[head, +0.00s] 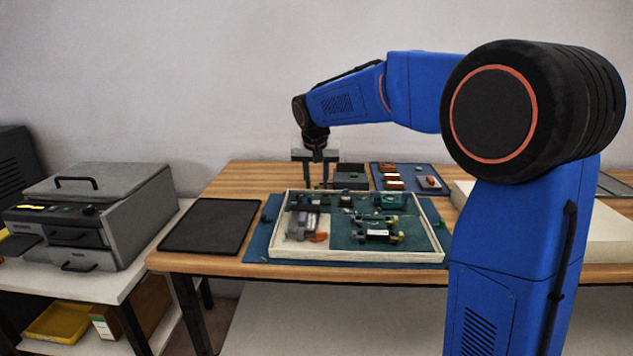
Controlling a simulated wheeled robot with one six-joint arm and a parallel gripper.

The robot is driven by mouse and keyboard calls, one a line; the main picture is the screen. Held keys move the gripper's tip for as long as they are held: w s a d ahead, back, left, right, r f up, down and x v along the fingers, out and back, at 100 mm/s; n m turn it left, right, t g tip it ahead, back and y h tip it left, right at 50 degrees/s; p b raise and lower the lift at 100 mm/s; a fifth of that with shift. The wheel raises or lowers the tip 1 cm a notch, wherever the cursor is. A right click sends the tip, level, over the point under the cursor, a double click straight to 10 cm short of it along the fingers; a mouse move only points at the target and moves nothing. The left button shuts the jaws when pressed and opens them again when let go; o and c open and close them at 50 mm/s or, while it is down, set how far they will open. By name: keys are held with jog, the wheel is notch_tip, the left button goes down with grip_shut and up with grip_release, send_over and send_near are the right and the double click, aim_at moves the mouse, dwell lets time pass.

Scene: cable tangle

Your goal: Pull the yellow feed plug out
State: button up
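My gripper (316,182) points down at the back of the wooden table, by the rear left part of a shallow pale-rimmed tray (361,259). Its two fingers are apart, and I see nothing between them. The tray holds small boards, connectors and dark parts. Tiny yellowish spots show on parts in its right half (397,235), but they are too small to tell which is the yellow feed plug or where it is seated. Cables cannot be made out clearly.
The tray lies on a blue mat (258,244). A black flat tray (211,226) lies to the left. A grey box (351,177) and a blue mat with orange parts (394,178) are behind. A grey machine (140,215) stands at far left. My arm hides the table's right part.

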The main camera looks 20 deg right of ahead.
jog(key=v, duration=1.7)
jog(key=shift+r, duration=0.25)
